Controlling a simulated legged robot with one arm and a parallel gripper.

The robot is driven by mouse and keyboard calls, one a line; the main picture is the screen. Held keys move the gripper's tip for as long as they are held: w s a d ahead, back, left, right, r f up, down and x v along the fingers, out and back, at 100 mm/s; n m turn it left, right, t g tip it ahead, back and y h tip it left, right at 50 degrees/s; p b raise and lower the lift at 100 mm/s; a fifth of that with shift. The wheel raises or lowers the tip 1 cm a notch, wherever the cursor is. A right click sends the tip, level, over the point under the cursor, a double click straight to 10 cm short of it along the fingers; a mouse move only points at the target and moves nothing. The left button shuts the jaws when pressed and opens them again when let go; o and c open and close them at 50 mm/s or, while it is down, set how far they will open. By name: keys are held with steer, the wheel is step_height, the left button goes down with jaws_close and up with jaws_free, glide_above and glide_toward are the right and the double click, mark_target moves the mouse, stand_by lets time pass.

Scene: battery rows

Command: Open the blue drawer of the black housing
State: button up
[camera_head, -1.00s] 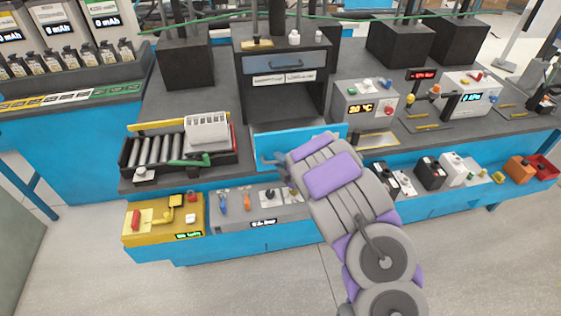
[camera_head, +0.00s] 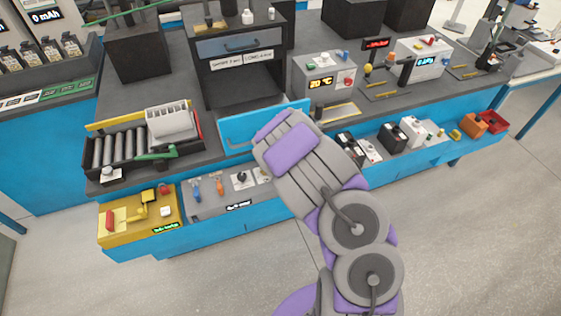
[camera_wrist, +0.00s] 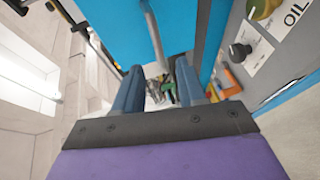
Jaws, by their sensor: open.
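The black housing (camera_head: 205,83) stands at the middle of the bench with a dark open front. A grey-blue drawer front (camera_head: 215,47) with a dark handle sits near its top and looks closed. A bright blue panel (camera_head: 242,126) stands low before the housing, with a grey handle (camera_head: 231,144) near its left end. I cannot tell how far it is pulled out. In the wrist view, my gripper (camera_wrist: 159,82) is open, fingers apart, with a grey bar (camera_wrist: 157,38) and bright blue surface (camera_wrist: 118,24) ahead. Contact is unclear. My wrist hides the fingertips in the head view.
A roller tray (camera_head: 127,147) with a white rack (camera_head: 170,120) is left of the blue panel. A grey temperature box (camera_head: 317,88) is right of the housing. A yellow unit (camera_head: 120,224) and a switch panel (camera_head: 208,203) sit on the front shelf. The floor is clear.

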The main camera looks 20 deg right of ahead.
steer(key=p+v, duration=0.7)
steer(key=shift+s+d, duration=0.1)
stand_by(0.6)
